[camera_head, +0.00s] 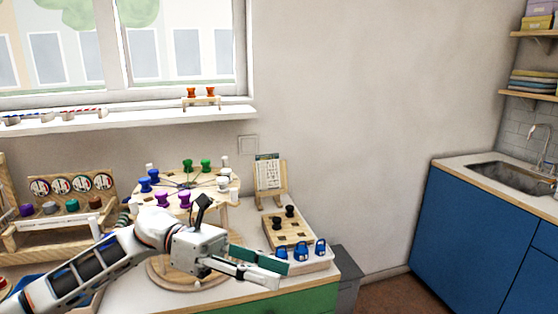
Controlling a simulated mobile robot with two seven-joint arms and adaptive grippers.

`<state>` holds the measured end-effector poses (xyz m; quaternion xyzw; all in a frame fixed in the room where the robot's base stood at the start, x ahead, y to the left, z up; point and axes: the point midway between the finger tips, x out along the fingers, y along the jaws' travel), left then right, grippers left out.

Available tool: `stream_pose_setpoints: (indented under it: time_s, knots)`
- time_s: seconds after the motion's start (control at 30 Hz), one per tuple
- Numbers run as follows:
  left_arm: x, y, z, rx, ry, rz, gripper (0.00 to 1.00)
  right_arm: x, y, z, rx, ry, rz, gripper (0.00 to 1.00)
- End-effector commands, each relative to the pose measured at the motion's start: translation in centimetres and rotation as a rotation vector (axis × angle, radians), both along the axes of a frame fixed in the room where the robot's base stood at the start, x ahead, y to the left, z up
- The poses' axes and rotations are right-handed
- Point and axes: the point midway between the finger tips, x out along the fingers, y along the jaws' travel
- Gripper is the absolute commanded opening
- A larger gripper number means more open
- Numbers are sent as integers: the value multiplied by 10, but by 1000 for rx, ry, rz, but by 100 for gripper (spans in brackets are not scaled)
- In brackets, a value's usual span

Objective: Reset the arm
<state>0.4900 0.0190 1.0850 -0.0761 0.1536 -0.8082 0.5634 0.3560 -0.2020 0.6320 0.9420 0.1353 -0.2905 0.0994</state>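My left arm (85,272) comes in from the lower left and reaches over the front of the worktop. My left gripper (280,273) points right, with its two fingers apart and nothing visible between them. It is in front of a wooden board (290,232) with black pegs and blue weight-like pieces (301,251); whether it touches them I cannot tell. Behind my arm stands a round wooden stand (215,181) with blue, purple, green and white spools. My forearm and wrist hide part of its base. My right gripper is not in view.
A wooden rack (60,221) with several spools and round dials stands at the left. A small card easel (270,183) is behind the board. A windowsill (130,119) runs above. Open floor and a blue sink cabinet (465,240) are at the right.

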Motion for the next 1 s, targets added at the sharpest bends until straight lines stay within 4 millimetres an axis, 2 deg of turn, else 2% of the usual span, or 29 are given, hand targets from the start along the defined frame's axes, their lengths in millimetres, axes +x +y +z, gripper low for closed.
stream_pose_setpoints:
  time_s: [0.1, 0.27, 0.47, 0.57, 0.67, 0.8, 0.87, 1.0]
  knots:
    - [-1, -21, -8, -118, 213, 88, 31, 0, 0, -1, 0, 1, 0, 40]
    - [11, -31, -20, -263, 522, 220, 31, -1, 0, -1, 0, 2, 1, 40]
    - [36, -19, -53, -436, 952, 393, 31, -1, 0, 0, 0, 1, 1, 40]
    - [47, -3, -82, -519, 1179, 484, 31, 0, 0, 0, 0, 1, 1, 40]
    - [55, 17, -121, -602, 1412, 575, 31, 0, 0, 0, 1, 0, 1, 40]
    - [52, 51, -187, -721, 1742, 709, 31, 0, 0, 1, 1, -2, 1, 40]
    - [45, 67, -220, -773, 1884, 768, 31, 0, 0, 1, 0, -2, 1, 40]
    - [11, 107, -300, -905, 2208, 912, 31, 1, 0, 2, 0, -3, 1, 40]
